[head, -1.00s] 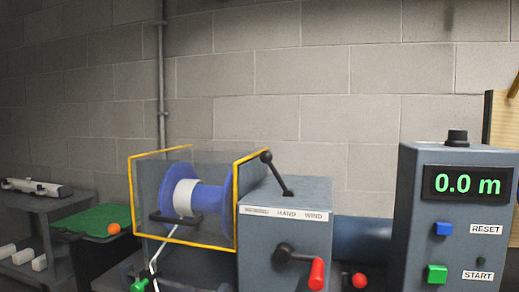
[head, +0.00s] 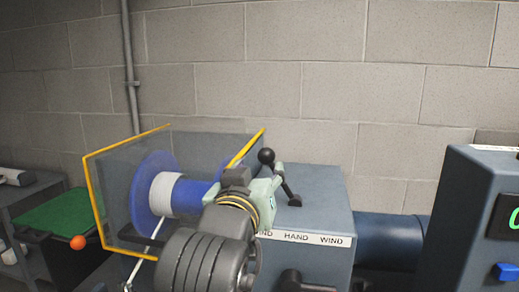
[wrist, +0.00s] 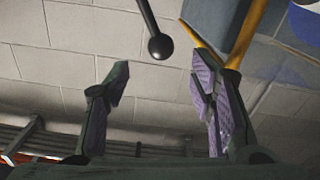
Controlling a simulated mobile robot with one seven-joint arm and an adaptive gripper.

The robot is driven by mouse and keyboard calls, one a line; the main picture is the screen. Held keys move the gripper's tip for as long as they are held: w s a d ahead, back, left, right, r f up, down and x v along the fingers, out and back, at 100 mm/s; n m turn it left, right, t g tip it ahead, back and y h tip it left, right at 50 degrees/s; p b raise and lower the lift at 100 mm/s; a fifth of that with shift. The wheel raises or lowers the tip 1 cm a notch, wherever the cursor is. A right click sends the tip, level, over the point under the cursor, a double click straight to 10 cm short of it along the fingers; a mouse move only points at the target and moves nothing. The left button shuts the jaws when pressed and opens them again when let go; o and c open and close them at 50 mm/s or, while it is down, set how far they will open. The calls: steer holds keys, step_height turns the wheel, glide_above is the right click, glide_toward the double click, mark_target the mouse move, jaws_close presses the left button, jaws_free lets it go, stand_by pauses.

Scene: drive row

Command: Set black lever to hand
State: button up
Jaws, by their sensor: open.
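The black lever (head: 280,178) stands on top of the grey machine housing (head: 325,190), its ball knob leaning to the left, away from the HAND mark (head: 296,237) on the label. My gripper (head: 272,184) is in front of the lever in the head view, close to its knob. In the wrist view my gripper (wrist: 160,82) is open and empty. The lever's black knob (wrist: 160,46) shows there between the two fingers and a little past their tips, with clear gaps on both sides. My gripper hides the left end of the label.
A yellow-edged clear guard (head: 112,205) around a blue spool (head: 150,180) stands just left of the lever. A control box (head: 470,200) stands at the right.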

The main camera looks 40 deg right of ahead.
mark_target(265, 159)
steer(key=p+x, duration=0.2)
steer(key=x, duration=0.8)
steer(key=shift+c, duration=0.4)
jaws_close()
